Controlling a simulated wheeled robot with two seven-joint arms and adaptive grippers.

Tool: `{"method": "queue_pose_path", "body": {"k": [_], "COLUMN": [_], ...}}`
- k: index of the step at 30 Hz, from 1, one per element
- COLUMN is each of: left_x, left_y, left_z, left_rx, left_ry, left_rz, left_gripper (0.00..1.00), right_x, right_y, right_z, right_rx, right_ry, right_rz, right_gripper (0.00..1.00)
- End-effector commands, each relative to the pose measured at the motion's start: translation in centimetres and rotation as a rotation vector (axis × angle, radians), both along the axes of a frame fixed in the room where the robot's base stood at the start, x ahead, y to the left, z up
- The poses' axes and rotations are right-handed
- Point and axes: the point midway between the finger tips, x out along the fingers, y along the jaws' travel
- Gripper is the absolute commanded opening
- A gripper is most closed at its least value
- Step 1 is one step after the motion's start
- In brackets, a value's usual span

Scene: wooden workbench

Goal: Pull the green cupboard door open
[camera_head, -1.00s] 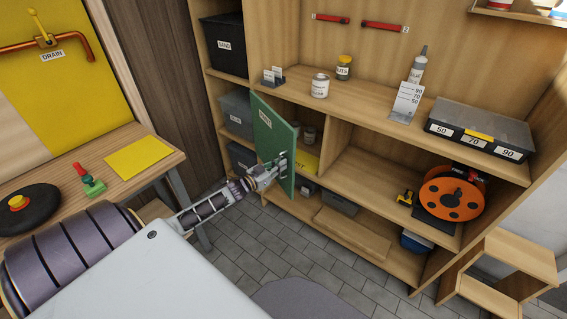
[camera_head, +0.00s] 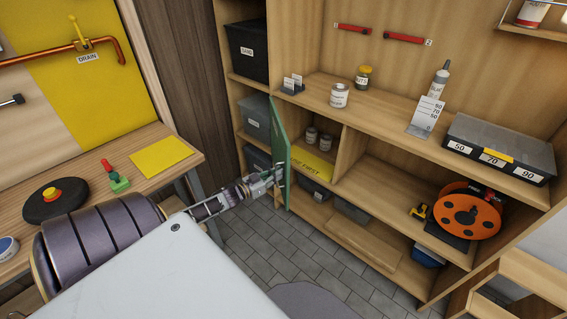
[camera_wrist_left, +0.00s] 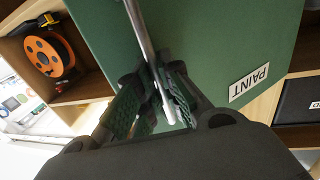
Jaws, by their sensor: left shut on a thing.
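The green cupboard door (camera_head: 281,150) stands swung out from the shelf unit, seen nearly edge-on in the head view. In the left wrist view the green door (camera_wrist_left: 225,45) fills much of the picture, with a "PAINT" label (camera_wrist_left: 249,83) on it. A metal bar handle (camera_wrist_left: 148,50) runs along the door. My left gripper (camera_head: 277,177) is at the door's outer side, shut on the handle; its fingers (camera_wrist_left: 155,105) lie on both sides of the bar. Inside the cupboard are small cans (camera_head: 312,134) and a yellow sheet (camera_head: 314,163). My right gripper is not in view.
An orange reel (camera_head: 467,216) sits in the right compartment. Tiled floor (camera_head: 300,250) lies clear before the shelves.

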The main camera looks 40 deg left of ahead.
Motion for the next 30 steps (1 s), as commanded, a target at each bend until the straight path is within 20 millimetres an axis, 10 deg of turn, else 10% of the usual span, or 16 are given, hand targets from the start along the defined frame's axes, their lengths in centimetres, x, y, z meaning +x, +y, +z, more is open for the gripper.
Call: {"method": "queue_pose_path", "body": {"k": [15, 30], "left_x": [-6.5, -9.8], "left_y": [8.0, 15.6], "left_z": [-0.1, -0.2], "left_rx": [0.003, 0.002], "left_ry": [0.004, 0.003], "left_rz": [-0.001, -0.001], "left_gripper": [0.0, 0.0], "right_x": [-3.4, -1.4], "right_y": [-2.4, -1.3], "right_z": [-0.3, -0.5], "right_rx": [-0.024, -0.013], "right_ry": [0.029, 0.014], "right_rz": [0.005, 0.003], "right_gripper": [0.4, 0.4]}}
